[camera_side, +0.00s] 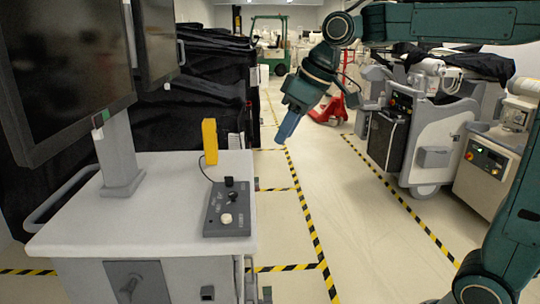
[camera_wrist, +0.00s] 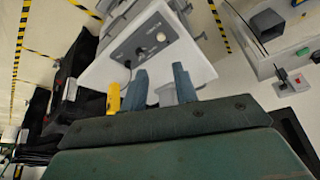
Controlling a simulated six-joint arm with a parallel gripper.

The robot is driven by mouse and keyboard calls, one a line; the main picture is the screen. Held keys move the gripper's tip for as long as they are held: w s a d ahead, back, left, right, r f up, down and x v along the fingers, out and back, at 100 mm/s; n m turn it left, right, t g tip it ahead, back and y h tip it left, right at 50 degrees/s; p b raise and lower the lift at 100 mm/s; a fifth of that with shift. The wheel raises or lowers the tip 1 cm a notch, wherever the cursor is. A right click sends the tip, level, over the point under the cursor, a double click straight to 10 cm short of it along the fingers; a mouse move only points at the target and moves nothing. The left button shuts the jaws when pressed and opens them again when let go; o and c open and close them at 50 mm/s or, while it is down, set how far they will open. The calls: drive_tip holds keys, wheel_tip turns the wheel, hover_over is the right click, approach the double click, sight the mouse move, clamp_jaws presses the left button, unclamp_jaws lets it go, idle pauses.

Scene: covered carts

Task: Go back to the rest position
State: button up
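My gripper (camera_side: 289,125) hangs in the air to the right of the white cart (camera_side: 160,165), tilted downward, above the aisle floor in the side view. In the wrist view its two blue-grey fingers (camera_wrist: 160,74) stand apart with nothing held between them. In the side view the fingers overlap and look like one. My arm reaches in from the upper right.
A yellow block (camera_side: 209,140) stands upright on the cart top, behind a grey control panel (camera_side: 230,208) with knobs. Monitors (camera_side: 65,65) rise at the left. Machines on carts (camera_side: 420,130) line the right side. The taped aisle floor (camera_side: 350,215) is clear.

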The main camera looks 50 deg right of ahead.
drive_tip(key=s+f+m+h, duration=0.1)
drive_tip(key=s+f, duration=0.3)
drive_tip(key=s, duration=0.6)
drive_tip(key=s+d+f+m, duration=0.1)
drive_tip(key=s+f, duration=0.3)
drive_tip(key=s, duration=0.7)
drive_tip(key=shift+d+f+m+t+h, duration=0.2)
drive_tip(key=shift+f+m+t+h, duration=0.2)
drive_tip(key=shift+m, duration=0.4)
